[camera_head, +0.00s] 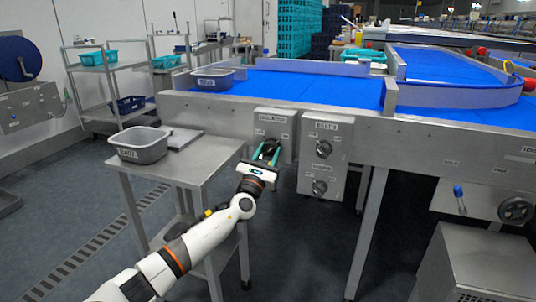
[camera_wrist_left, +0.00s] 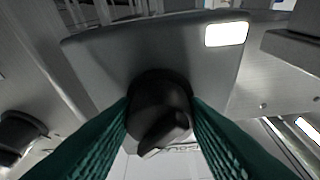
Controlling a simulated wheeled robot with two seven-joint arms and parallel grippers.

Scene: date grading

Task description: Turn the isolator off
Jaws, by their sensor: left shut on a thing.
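The isolator is a grey box (camera_head: 284,122) with a label at its top, fixed to the front of the conveyor frame in the head view. My left gripper (camera_head: 266,152) reaches up to its front face. In the left wrist view the black rotary knob (camera_wrist_left: 160,112) sits between the two green fingers of the left gripper (camera_wrist_left: 160,130), which are shut on it. The knob's handle lies at a slant in that view. The isolator's label is too small to read surely. My right gripper is in neither view.
A steel table (camera_head: 190,165) with a grey tub (camera_head: 139,148) stands left of my arm. A blue conveyor belt (camera_head: 300,88) runs behind. Floor shows below the boxes.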

